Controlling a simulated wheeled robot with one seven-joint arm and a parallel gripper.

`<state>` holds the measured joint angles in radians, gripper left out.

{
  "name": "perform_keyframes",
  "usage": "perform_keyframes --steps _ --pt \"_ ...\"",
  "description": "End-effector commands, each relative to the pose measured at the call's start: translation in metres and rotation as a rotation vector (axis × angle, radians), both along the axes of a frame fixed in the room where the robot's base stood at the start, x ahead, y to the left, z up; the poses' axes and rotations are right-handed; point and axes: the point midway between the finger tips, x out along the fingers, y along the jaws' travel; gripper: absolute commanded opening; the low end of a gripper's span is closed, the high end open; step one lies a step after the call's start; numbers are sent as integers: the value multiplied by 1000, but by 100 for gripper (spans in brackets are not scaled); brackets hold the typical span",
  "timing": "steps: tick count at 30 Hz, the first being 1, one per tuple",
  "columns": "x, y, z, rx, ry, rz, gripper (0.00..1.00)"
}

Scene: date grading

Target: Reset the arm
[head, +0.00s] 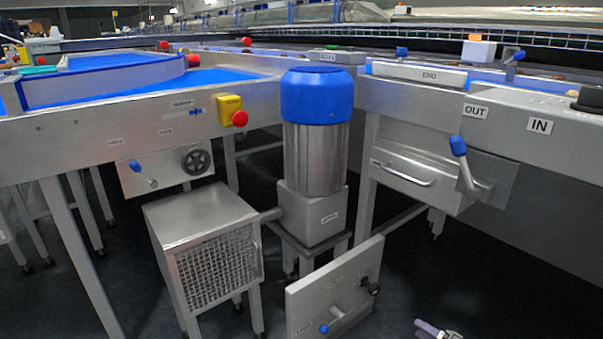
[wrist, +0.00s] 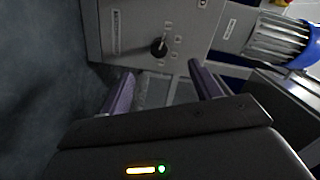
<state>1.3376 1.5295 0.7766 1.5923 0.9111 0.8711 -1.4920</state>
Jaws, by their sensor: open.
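My gripper (head: 438,331) shows only in part at the bottom edge of the head view, low over the dark floor and right of a grey panel. In the wrist view my gripper (wrist: 163,88) is open, with its two purple-grey fingers apart and nothing between them. Beyond the fingertips stands the grey panel (wrist: 130,25) with a black knob (wrist: 159,47). The panel (head: 335,285) also shows in the head view, with a blue-tipped lever (head: 335,324) on its face. The gap between fingertips and panel is hard to judge.
A steel cylinder with a blue cap (head: 318,100) stands mid-view. A mesh-fronted box (head: 205,235) is left of it. Steel tables with blue belts (head: 130,90) run behind. A drawer with a lever (head: 462,160) is at right. Dark floor (head: 500,270) is free at lower right.

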Motion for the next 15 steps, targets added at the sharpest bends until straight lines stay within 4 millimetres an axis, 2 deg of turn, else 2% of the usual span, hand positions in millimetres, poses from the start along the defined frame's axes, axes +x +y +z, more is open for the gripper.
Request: perform_keyframes --steps 8,15 --pt "-3 29 20 -80 71 137 63" --pt "-12 65 49 -209 181 308 63"
